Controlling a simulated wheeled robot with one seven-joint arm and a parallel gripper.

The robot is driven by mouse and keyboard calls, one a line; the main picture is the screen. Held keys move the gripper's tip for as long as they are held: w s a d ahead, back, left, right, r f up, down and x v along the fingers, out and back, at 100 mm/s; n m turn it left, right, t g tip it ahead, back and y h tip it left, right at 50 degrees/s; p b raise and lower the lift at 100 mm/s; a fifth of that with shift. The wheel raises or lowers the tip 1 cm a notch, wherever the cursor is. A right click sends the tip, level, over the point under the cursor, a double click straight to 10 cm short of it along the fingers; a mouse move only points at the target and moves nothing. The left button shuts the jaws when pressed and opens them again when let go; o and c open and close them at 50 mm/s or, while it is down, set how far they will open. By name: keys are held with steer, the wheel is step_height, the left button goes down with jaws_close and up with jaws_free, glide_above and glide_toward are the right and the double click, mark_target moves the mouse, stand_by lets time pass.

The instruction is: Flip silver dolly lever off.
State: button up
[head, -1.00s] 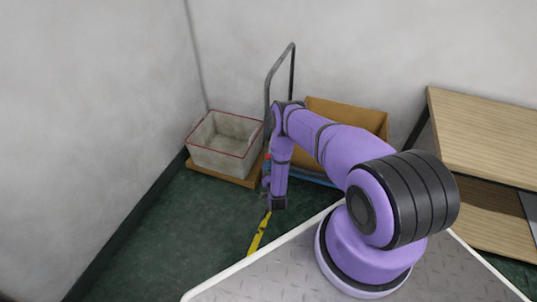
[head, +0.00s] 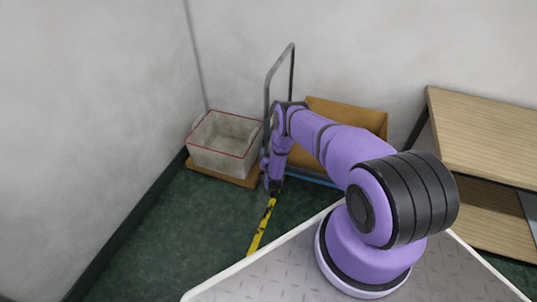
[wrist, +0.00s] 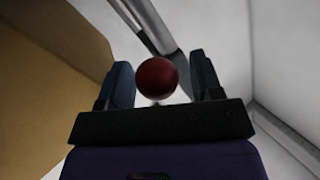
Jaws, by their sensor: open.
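The dolly's grey metal handle (head: 293,60) rises behind my arm in the head view, and a strip of its blue deck (head: 318,178) shows below the cardboard box. In the wrist view, my gripper (wrist: 163,80) is open, with one dark finger on each side of a round red knob (wrist: 157,77). I cannot tell whether the fingers touch the knob. The lever's shaft is mostly hidden behind the knob. A silver tube (wrist: 143,22) runs past beyond it. In the head view, my arm hides the lever, and the fingers cannot be made out.
A cardboard box (head: 350,115) stands on the dolly and fills the left of the wrist view. A grey crate with a red rim (head: 222,145) sits on a wooden base to the left. Yellow-black floor tape (head: 262,225) crosses open green floor. A wooden table (head: 490,135) is at right.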

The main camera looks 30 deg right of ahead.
jaws_close()
steer(key=shift+s+a+r, duration=0.1)
steer(key=shift+s+a+r+m+g+y, duration=0.25)
steer(key=shift+a+r+m+g+y, duration=0.05)
steer(key=shift+r+g, duration=0.25)
steer(key=shift+s+a+r+m+g+y, duration=0.2)
steer(key=shift+a+r+m+g+y, duration=0.15)
steer(key=shift+g, duration=0.2)
step_height(320, 180, up, 6)
steer(key=s+a+m+g+y, duration=0.1)
steer(key=g+y, duration=0.2)
steer(key=g, duration=0.1)
steer(key=shift+s+a+r+m, duration=0.15)
steer(key=shift+a+m, duration=0.05)
steer(key=shift+m, duration=0.15)
steer(key=shift+r, duration=0.1)
